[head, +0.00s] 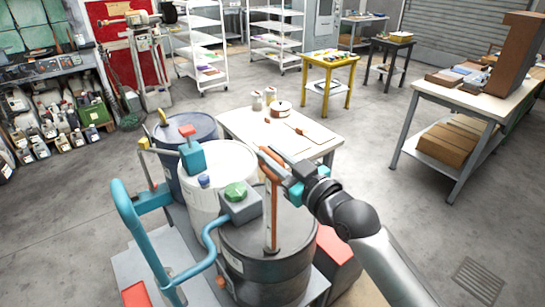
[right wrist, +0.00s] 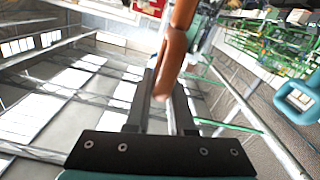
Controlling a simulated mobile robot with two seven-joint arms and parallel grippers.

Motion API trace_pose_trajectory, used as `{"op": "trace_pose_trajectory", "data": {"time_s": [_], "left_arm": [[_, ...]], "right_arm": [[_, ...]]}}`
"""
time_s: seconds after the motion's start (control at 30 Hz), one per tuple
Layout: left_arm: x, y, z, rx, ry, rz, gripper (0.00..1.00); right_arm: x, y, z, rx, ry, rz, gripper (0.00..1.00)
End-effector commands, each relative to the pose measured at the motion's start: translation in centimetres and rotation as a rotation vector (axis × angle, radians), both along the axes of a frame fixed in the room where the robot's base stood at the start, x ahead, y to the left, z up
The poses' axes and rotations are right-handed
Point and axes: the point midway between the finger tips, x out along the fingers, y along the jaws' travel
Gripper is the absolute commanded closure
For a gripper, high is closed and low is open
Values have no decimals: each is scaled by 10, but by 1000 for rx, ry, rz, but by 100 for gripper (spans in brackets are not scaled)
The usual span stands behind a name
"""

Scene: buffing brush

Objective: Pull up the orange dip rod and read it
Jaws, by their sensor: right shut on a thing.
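The orange dip rod (head: 272,215) stands upright at the dark grey drum (head: 265,265) in the head view, with a pale strip along it. Its orange handle (head: 270,160) is at the top, well above the drum lid. My right gripper (head: 285,177) comes in from the right and is shut on the handle. In the right wrist view, the orange handle (right wrist: 176,45) passes between the two fingers. Any marks on the rod are too small to read. I cannot tell how much of the rod is inside the drum. My left gripper is not in view.
A white drum (head: 205,215) and a blue drum (head: 180,135) stand behind the dark one. A blue curved rail (head: 125,210) rises at the left. A pale table (head: 240,125) stands behind the drums. The floor at the right is open, up to a workbench (head: 470,100).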

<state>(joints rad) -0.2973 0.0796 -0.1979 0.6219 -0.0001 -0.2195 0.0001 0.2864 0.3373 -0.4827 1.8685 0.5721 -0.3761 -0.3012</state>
Motion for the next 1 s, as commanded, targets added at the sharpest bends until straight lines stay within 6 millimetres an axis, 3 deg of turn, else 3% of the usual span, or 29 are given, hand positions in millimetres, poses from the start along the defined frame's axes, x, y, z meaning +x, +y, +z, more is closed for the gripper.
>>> {"op": "trace_pose_trajectory", "data": {"time_s": [0.03, 0.3, 0.87, 0.9, 1.0], "left_arm": [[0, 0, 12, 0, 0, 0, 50], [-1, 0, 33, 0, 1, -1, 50], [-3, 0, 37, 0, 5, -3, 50], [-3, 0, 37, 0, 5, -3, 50], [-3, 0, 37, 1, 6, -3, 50]], "right_arm": [[1, -1, 17, -1, -13, -3, 100], [1, -1, 40, 1, -11, -2, 100], [1, -1, 44, 1, -11, -2, 100], [1, -1, 44, 1, -11, -2, 76], [1, -1, 44, 0, -9, -2, 65]]}}
